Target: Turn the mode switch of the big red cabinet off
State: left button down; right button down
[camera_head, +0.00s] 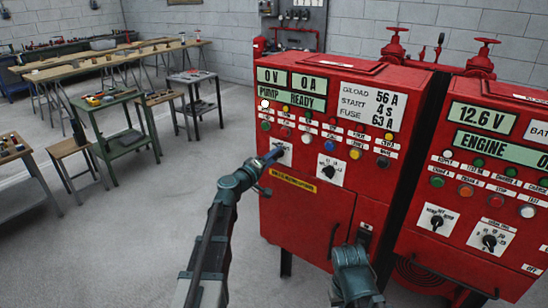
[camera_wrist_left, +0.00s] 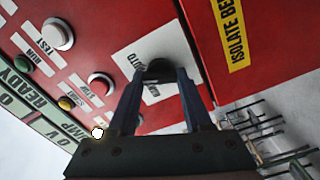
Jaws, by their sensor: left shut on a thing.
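The big red cabinet (camera_head: 300,207) stands in the middle of the head view. Its mode switch is a black knob (camera_wrist_left: 160,70) on a white plate (camera_wrist_left: 133,62) with partly hidden lettering. In the head view this plate (camera_head: 284,161) is at the left of the panel, partly covered by my gripper. My left gripper (camera_head: 274,156) reaches it from the lower left. In the left wrist view its two blue fingers (camera_wrist_left: 160,80) are closed around the knob. The knob's pointing direction is hidden. A teal part of my right arm shows low in front; its fingers do not show.
A second rotary switch (camera_head: 329,171) sits to the right on the same panel, below rows of coloured buttons and lamps. Another red cabinet (camera_head: 460,262) stands at the right. Red valve wheels (camera_head: 395,33) rise behind. Worktables (camera_head: 105,65) stand far left, with open floor between.

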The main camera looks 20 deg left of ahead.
pick_arm(q)
jog(key=shift+n, duration=2.1)
jog(key=shift+c, duration=1.6)
grip_release()
jog(key=v, duration=1.4)
jog(key=shift+w, duration=0.1)
